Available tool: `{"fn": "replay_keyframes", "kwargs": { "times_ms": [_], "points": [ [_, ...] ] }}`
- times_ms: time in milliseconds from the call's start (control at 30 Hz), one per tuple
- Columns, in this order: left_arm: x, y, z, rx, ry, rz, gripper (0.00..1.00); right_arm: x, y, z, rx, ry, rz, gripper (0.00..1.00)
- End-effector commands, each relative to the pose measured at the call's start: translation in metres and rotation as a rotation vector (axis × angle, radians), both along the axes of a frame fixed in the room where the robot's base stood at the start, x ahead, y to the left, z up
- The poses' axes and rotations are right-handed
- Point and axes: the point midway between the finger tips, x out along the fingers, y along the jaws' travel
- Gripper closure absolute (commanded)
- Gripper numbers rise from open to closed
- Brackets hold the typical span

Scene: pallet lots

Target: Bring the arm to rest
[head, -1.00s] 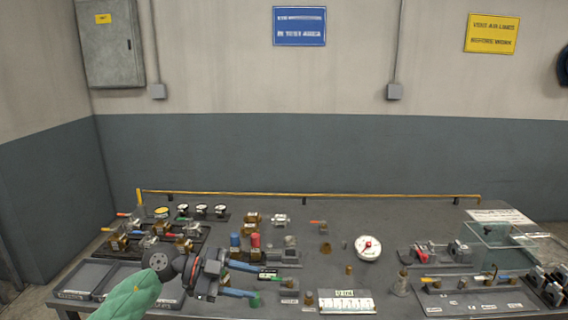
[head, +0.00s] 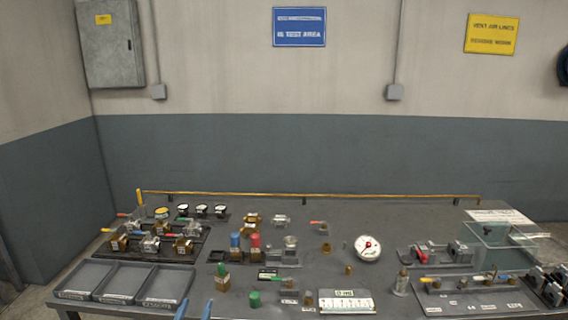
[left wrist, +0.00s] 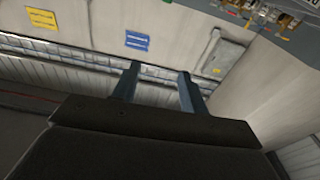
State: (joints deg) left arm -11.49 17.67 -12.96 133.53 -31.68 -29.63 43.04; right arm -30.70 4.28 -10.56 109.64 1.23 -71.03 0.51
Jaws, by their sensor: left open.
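My left gripper (head: 194,310) shows only as two blue fingertips at the bottom edge of the head view, in front of the bench. In the left wrist view its two fingers (left wrist: 157,85) stand apart with nothing between them. That view points at the walls and shows the bench only in its top right corner. The rest of my left arm is out of the head view. My right gripper is in neither view.
The grey bench (head: 330,215) holds valves, gauges and fittings. Three empty trays (head: 125,282) lie at its front left, close to the fingertips. A round white gauge (head: 368,248) and a clear box (head: 490,240) stand further right. A yellow rail (head: 300,194) runs along the back.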

Motion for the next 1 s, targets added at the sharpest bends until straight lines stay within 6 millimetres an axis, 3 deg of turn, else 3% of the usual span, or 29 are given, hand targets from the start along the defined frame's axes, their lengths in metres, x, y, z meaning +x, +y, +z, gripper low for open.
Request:
{"fn": "replay_keyframes", "kwargs": {
  "times_ms": [33, 200, 300, 400, 700, 1000],
  "points": [
    [-0.011, 0.007, -0.022, 0.000, 0.091, 0.043, 0.56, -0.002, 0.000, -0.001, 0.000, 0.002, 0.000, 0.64],
    [-0.061, 0.023, -0.098, 0.038, 0.441, 0.135, 0.56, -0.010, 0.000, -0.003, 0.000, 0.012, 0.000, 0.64],
    [-0.101, 0.025, -0.139, 0.071, 0.654, 0.141, 0.56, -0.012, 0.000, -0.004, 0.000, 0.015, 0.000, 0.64],
    [-0.137, 0.024, -0.168, 0.100, 0.826, 0.121, 0.56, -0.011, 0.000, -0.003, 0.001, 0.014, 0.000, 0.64],
    [-0.215, 0.014, -0.210, 0.159, 1.141, 0.021, 0.56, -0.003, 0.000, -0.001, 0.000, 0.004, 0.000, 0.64],
    [-0.269, 0.004, -0.227, 0.191, 1.331, -0.084, 0.56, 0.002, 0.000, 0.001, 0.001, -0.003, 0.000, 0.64]
  ]
}}
